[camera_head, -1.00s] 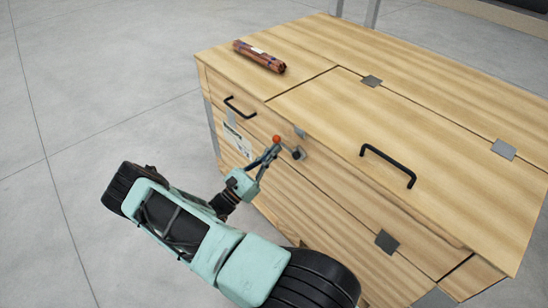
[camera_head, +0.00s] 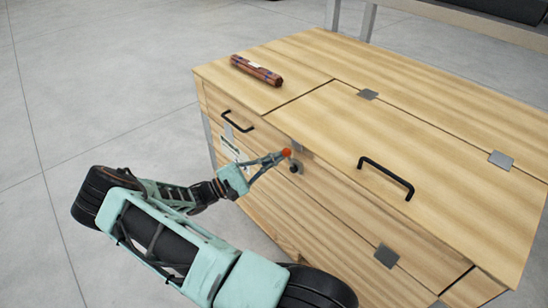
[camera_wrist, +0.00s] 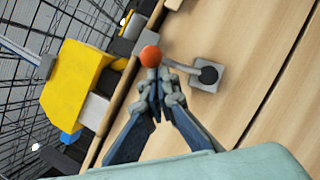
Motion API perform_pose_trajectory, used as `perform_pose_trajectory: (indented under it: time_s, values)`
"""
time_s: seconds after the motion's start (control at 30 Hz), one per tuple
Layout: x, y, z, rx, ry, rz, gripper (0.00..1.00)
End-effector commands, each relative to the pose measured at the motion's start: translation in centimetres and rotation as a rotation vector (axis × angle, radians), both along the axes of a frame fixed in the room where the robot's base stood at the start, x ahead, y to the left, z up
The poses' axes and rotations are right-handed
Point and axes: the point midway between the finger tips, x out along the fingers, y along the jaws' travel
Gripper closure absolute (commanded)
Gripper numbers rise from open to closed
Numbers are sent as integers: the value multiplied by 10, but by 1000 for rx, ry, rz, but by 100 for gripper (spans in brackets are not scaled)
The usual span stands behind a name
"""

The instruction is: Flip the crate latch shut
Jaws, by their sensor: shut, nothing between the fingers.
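The latch shows in the head view as a lever with an orange-red ball knob (camera_head: 286,152) and a dark pivot (camera_head: 295,168) on the crate's front, below the lid edge. In the wrist view the ball (camera_wrist: 150,56) sits at the end of a grey arm from a grey square base with a black pivot (camera_wrist: 208,75). My gripper (camera_head: 281,157) reaches in from the left, its fingertips at the knob. In the wrist view its fingers (camera_wrist: 159,82) are shut and empty, just below the ball. Whether they touch it, I cannot tell.
The wooden crate (camera_head: 440,175) has a black lid handle (camera_head: 386,178) and a smaller handle (camera_head: 238,121) on its front. A reddish tube bundle (camera_head: 257,70) lies on its top. In the wrist view a yellow object (camera_wrist: 75,80) is at left. Open floor lies left of the crate.

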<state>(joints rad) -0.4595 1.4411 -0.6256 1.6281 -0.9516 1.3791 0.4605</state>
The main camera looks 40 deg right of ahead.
Motion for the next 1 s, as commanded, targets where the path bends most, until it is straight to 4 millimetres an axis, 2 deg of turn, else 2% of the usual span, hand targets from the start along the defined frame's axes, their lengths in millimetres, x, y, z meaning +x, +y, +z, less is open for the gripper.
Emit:
perform_pose_trajectory:
  time_s: [0.1,1.0]
  values:
    - [-4,0,4,4,-54,-1,100]
    - [-9,-1,5,3,-47,-1,100]
